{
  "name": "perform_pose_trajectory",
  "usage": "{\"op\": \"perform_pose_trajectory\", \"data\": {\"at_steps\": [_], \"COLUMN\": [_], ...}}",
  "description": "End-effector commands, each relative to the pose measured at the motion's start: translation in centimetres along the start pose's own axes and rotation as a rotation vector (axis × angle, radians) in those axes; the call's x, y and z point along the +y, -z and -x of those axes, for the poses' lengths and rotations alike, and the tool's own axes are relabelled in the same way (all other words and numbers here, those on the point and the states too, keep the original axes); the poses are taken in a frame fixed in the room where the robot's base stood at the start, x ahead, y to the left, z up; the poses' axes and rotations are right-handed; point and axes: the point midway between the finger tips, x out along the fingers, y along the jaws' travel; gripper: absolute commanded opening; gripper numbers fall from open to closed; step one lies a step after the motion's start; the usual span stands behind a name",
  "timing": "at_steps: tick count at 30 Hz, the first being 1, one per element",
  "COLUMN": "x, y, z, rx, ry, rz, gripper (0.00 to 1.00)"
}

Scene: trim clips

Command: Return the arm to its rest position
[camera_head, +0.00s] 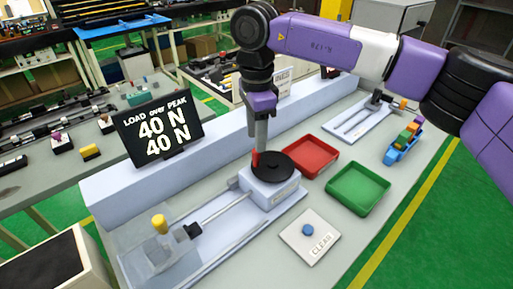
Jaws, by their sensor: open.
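My purple, white and black arm reaches in from the right of the head view. My gripper (256,150) points straight down over the black round pad (278,165) on the light block of the test fixture (270,190). A small red piece shows at its fingertips, by the left edge of the pad; I cannot tell whether it touches the gripper. The gripper is open, though the gap between its fingers is hard to see from here.
A red tray (310,154) and a green tray (358,188) lie right of the fixture. A CLEAR button plate (310,238) is in front. A display (158,128) reads "LOAD over PEAK 40 N 40 N". A blue rack (404,142) with colored clips stands at right.

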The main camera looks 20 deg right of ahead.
Motion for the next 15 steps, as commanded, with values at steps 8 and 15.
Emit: {"op": "perform_pose_trajectory", "data": {"at_steps": [8,15], "x": [0.0,0.0], "y": [0.0,0.0], "z": [2.0,2.1], "rx": [-0.001,-0.001], "ry": [0.0,0.0], "rz": [0.0,0.0], "gripper": [0.43,0.43]}}
